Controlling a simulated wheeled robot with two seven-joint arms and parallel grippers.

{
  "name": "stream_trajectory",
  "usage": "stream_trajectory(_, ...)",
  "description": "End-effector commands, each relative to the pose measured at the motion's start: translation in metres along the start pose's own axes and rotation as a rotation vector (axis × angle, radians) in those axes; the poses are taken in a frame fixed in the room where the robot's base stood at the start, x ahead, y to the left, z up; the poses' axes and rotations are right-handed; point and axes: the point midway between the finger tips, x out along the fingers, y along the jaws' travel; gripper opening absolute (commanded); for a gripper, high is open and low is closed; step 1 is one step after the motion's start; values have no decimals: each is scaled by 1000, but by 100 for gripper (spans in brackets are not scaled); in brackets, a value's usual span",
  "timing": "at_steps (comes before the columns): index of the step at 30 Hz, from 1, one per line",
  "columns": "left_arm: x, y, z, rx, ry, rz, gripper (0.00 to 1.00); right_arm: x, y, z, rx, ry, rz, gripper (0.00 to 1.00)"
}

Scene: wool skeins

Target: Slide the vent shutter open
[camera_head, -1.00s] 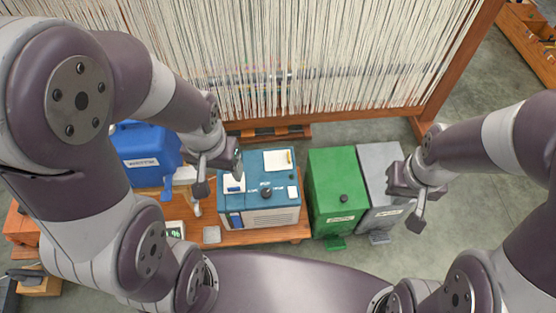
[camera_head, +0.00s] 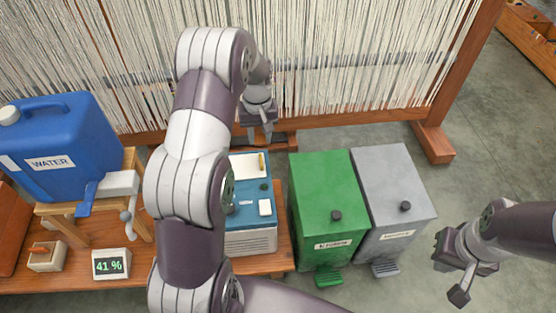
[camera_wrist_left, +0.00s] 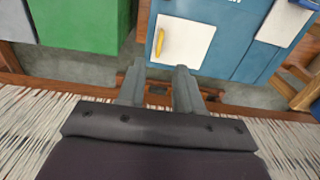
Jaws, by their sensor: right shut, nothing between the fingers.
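The blue-topped machine (camera_head: 241,193) with a pale front stands on the wooden bench. A white panel (camera_head: 240,166) with a yellow tab (camera_head: 262,163) lies on its top near the far edge; I take this to be the vent shutter. The panel (camera_wrist_left: 187,45) and tab (camera_wrist_left: 160,42) also show in the left wrist view. My left gripper (camera_head: 260,132) is past the machine's far edge, in front of the loom threads, open and empty. In the wrist view its fingers (camera_wrist_left: 160,75) are apart, short of the panel, touching nothing. My right gripper (camera_head: 459,294) is shut and empty at the right.
A green bin (camera_head: 325,205) and a grey bin (camera_head: 395,190) stand right of the machine. A blue water container (camera_head: 65,145) and a 41 % display (camera_head: 111,263) are left. The loom (camera_head: 330,60) stands close behind. My left arm hides part of the machine.

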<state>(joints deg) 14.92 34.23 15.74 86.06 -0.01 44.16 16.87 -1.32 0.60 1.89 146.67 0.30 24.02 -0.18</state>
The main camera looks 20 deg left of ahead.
Motion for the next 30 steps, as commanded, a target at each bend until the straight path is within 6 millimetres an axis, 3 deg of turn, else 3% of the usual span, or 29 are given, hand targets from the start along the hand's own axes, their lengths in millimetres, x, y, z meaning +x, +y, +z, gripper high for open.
stream_trajectory(1, 17, 0, 1, 1, -3, -1, 35, 9, 0, 1, 0, -1, 0, 0)
stream_trajectory(6, 63, 0, 1, 3, -1, 0, 35, 28, 0, 4, 0, -1, 0, 0)
stream_trajectory(12, 100, 0, 0, 4, 2, 1, 35, 42, 0, 5, 0, -1, 0, 0)
stream_trajectory(16, 110, 1, 0, 4, 3, 1, 35, 44, 0, 6, 0, -1, 0, 0)
stream_trajectory(24, 111, 1, 0, 4, 3, 1, 35, 44, 0, 5, 0, -1, 0, 0)
stream_trajectory(26, 111, 1, 0, 5, 3, 1, 19, 44, 0, 5, 0, -1, 0, 0)
stream_trajectory(27, 111, 1, 0, 5, 3, 1, 6, 44, 0, 5, 0, -1, 0, 0)
stream_trajectory(28, 111, 1, 0, 5, 3, 1, 0, 44, 0, 5, 0, -1, 0, 0)
stream_trajectory(30, 111, 1, 0, 5, 3, 1, 0, 44, 0, 6, 0, -1, 0, 0)
